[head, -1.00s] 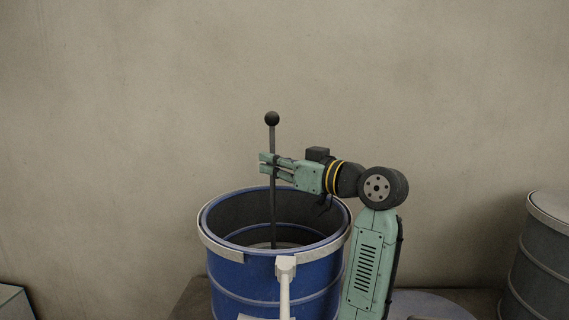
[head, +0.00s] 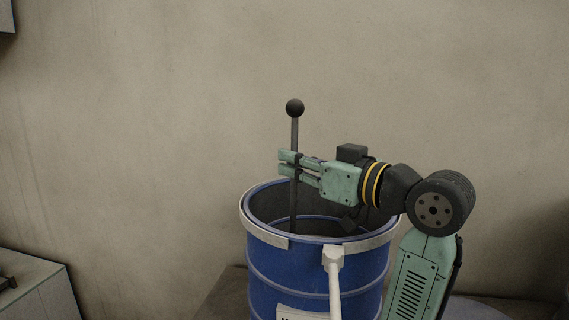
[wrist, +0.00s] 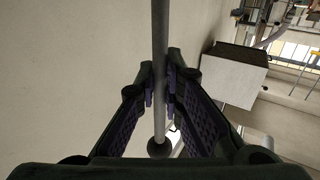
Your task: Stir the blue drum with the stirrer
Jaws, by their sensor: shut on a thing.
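The blue drum (head: 262,275) stands open-topped in the head view, with a pale band around part of its rim. The stirrer (head: 295,135) is a thin dark rod with a black ball on top. It stands nearly upright inside the drum, left of the opening's middle. Its lower end is hidden by the drum's front wall. My gripper (head: 291,165) reaches in from the right above the rim and is shut on the rod below the ball. In the wrist view the rod (wrist: 160,45) passes between my fingertips (wrist: 160,82).
A white lever or handle (head: 334,262) stands at the drum's front. A grey-white cabinet (head: 40,285) is at the lower left. A plain wall (head: 150,100) is behind, with free space above the drum.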

